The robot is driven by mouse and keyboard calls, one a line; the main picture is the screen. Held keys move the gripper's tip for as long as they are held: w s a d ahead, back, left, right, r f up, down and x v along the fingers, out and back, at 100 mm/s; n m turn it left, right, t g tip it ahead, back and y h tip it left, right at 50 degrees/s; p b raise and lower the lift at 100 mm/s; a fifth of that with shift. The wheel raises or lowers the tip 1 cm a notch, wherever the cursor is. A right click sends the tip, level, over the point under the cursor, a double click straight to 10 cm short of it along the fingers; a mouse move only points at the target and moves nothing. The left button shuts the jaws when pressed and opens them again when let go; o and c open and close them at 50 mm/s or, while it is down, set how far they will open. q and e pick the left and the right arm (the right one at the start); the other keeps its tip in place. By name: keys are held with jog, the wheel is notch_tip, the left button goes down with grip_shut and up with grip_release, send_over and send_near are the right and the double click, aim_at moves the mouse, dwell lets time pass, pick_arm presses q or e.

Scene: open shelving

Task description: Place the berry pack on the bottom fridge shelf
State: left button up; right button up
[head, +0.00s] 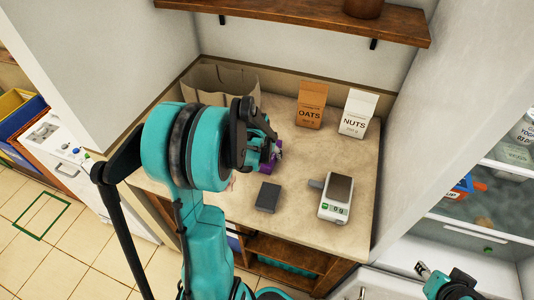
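A small purple item (266,167), which may be the berry pack, shows at the fingers of my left gripper (273,153) above or on the counter. Most of it is hidden behind the gripper and wrist. I cannot tell whether the fingers are closed on it. My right gripper (430,274) is low at the right, in front of the fridge and away from the counter; its finger state is unclear. The fridge (480,234) stands at the right, with shelves showing; its lower part is cut off by the frame.
An oats bag (311,104), a nuts bag (355,115), a scale (336,201), a dark block (268,197) and a paper bag (222,80) are on the counter (300,180). A blue and orange pack (459,188) and jars (515,152) are in the fridge.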

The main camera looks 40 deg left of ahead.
pick_arm(q)
jog(key=o, duration=1.4)
jog(key=shift+f, duration=0.1)
jog(key=shift+o, duration=0.2)
